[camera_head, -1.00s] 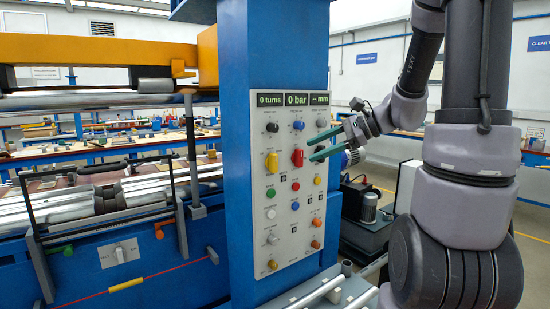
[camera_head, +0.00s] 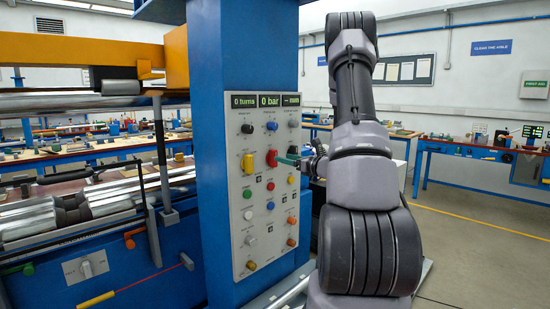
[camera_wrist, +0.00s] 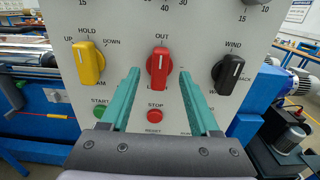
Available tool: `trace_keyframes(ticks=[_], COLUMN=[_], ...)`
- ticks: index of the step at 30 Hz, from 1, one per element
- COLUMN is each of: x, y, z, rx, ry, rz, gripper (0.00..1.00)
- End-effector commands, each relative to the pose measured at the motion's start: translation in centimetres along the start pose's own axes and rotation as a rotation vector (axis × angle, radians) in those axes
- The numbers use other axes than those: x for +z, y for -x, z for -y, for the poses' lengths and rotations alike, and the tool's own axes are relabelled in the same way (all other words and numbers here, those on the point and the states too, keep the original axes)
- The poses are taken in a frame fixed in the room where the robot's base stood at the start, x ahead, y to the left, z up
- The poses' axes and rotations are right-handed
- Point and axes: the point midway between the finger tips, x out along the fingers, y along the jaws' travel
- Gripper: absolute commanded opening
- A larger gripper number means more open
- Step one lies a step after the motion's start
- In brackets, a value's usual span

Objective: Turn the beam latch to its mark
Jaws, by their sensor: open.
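A red knob (camera_wrist: 158,66) on the control panel (camera_head: 240,215) stands upright, its white line pointing up at OUT; the label below it is mostly hidden. I take it for the beam latch. It also shows in the head view (camera_head: 271,158). My gripper (camera_wrist: 158,74) is open, its green fingers on either side of the red knob's lower part in the picture. Contact cannot be told. In the head view my gripper (camera_head: 288,160) is just right of the knob, partly hidden by my arm. A yellow knob (camera_wrist: 90,65), marked HOLD, UP and DOWN, is to the left.
A black knob (camera_wrist: 228,72) marked WIND and BACK is right of the red one. A green START button (camera_wrist: 101,108) and red STOP button (camera_wrist: 155,116) lie below. The winder's rollers (camera_head: 80,205) stand left. Open floor (camera_head: 470,235) lies right.

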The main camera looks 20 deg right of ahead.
Motion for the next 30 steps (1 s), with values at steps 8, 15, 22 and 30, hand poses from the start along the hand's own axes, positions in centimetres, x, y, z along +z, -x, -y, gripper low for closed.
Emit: trace_keyframes(ticks=[8, 15, 22, 30], x=[0.0, 0.0, 0.0, 0.0], y=[-4.4, -5.4, -5.4, -5.4], z=[-0.1, -0.1, -0.1, 0.0], rx=[0.004, 0.001, 0.001, 0.001], ry=[0.001, 0.001, 0.001, 0.0], rz=[0.0, -0.001, -0.001, -0.001], gripper=[0.62, 0.62, 0.47, 0.0])
